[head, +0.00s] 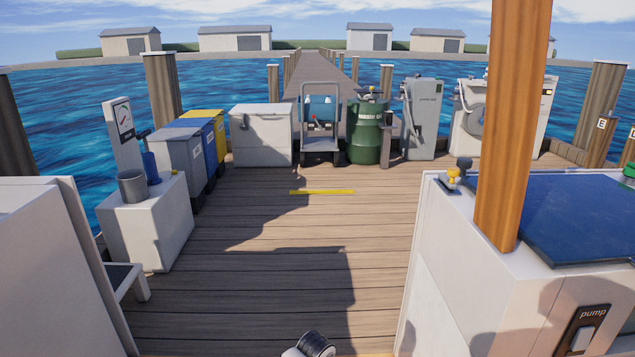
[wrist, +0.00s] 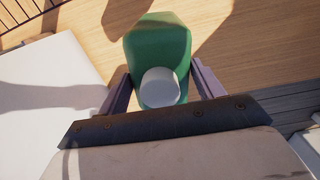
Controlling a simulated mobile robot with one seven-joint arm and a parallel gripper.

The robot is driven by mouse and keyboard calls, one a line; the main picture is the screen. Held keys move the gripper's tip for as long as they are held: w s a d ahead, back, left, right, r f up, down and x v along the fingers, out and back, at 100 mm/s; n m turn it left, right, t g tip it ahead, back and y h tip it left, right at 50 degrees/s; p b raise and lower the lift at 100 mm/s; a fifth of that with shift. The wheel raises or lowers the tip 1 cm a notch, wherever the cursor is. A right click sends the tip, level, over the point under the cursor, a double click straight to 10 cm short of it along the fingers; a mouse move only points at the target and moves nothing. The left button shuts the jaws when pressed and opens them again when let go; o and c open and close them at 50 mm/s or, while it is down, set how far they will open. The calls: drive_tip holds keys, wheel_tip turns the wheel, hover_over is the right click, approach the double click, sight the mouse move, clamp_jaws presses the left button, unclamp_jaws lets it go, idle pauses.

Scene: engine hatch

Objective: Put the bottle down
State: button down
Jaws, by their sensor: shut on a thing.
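A green bottle (wrist: 157,42) with a white cap (wrist: 160,87) is in the wrist view, seen from its cap end. My gripper (wrist: 161,78) has one dark finger on each side of the bottle and is shut on it. A tan wooden surface shows behind the bottle; I cannot tell whether the bottle touches it. In the head view the bottle is not visible, and only a small part of my arm shows at the bottom edge.
In the wrist view a white surface (wrist: 45,95) lies at the left. In the head view the deck (head: 270,240) is clear in the middle. A white counter (head: 150,225) with a grey pot stands left; a white housing (head: 450,270) and wooden post (head: 512,120) stand right.

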drive_tip(key=shift+s+r+p, duration=0.2)
drive_tip(key=shift+r+p, duration=1)
drive_tip(key=shift+p, duration=0.95)
drive_tip(key=shift+s+r+p, duration=0.15)
drive_tip(key=shift+r+p, duration=1.1)
drive_tip(key=shift+p, duration=0.9)
drive_tip(key=shift+s+r+p, duration=0.2)
drive_tip(key=shift+r+p, duration=1)
drive_tip(key=shift+p, duration=0.95)
drive_tip(key=r+p, duration=0.1)
drive_tip(key=p, duration=0.2)
drive_tip(key=s+r+p, duration=0.1)
drive_tip(key=p, duration=0.1)
drive_tip(key=shift+r+p, duration=0.3)
drive_tip(key=shift+p, duration=0.1)
drive_tip(key=shift+d+f, duration=0.1)
drive_tip(key=shift+a, duration=0.2)
